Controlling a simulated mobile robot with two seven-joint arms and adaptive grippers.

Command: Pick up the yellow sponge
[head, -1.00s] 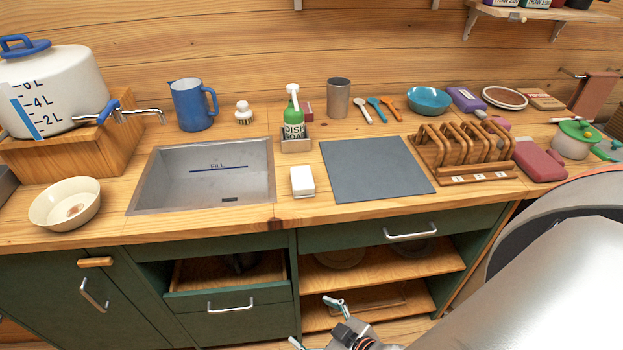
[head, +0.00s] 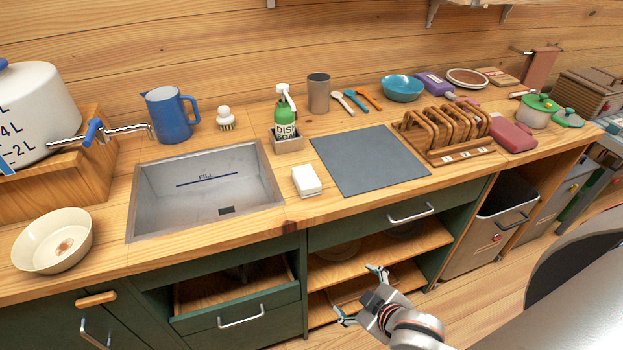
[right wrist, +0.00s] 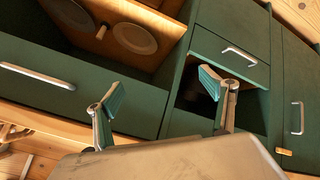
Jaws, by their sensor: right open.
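No plainly yellow sponge shows in either view. A small white block (head: 306,181), which may be the sponge, lies on the counter between the sink and the grey mat; I cannot tell its underside colour. My right gripper (head: 360,295) is open and empty, in front of the lower cabinets and below the counter edge, well apart from the block. In the right wrist view its two spread fingers (right wrist: 163,92) face the green drawers and the open shelf. My left gripper is not in view.
The sink (head: 205,195) is left of the block and the grey mat (head: 370,160) right of it. A dish soap bottle (head: 284,115) in a holder stands behind. A wooden rack (head: 445,135) stands further right. The counter's front edge and drawer handle (head: 411,212) lie above my gripper.

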